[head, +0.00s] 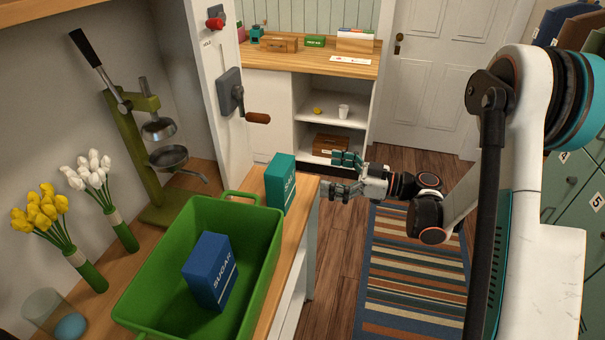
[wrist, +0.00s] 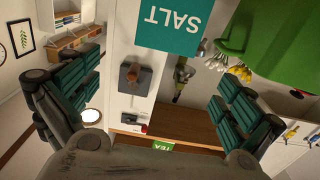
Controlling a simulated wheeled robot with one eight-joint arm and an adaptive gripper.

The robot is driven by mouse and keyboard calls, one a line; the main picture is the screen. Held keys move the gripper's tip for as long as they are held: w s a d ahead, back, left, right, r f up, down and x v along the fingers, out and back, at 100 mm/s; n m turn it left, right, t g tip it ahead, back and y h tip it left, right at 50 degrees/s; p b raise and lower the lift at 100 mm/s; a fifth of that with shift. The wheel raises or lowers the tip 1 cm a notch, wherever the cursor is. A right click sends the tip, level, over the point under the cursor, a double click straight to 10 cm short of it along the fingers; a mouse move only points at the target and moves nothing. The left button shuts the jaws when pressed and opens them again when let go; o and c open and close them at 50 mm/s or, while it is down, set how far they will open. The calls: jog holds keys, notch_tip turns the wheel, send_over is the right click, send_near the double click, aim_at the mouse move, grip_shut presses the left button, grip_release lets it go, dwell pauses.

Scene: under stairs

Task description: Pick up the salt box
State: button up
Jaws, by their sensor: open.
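The salt box (head: 280,183) is a teal box standing upright on the wooden counter, just behind the green bin's right corner. In the wrist view the salt box (wrist: 172,26) shows upside down at the top, with its "SALT" label readable. My gripper (head: 343,173) is to the right of the box, beyond the counter's edge, with its fingers pointing left. In the wrist view my gripper (wrist: 160,100) has its two teal-padded fingers spread wide, with nothing between them. The box is apart from both fingers.
A green bin (head: 145,297) holding a blue sugar box (head: 210,270) stands close to the salt box. A juicer press (head: 140,150), yellow flowers (head: 40,210), white flowers (head: 90,170) and a glass (head: 50,312) share the counter. Open floor with a striped rug (head: 415,270) lies right.

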aim_at(290, 166)
jog(key=b+x, duration=0.1)
jog(key=x, duration=0.7)
jog(key=shift+a, duration=0.15)
jog(key=x, duration=0.1)
jog(key=b+x, duration=0.1)
jog(key=x, duration=0.1)
jog(key=b+x, duration=0.1)
jog(key=shift+s+a+f, duration=0.15)
jog(key=shift+s+a, duration=0.1)
jog(key=shift+a, duration=0.15)
jog(key=shift+w+a, duration=0.15)
jog(key=shift+a, duration=0.15)
jog(key=c, duration=1.7)
jog(key=shift+r, duration=0.2)
notch_tip(290, 166, up, 28)
jog(key=p, duration=0.8)
jog(key=shift+f, duration=0.1)
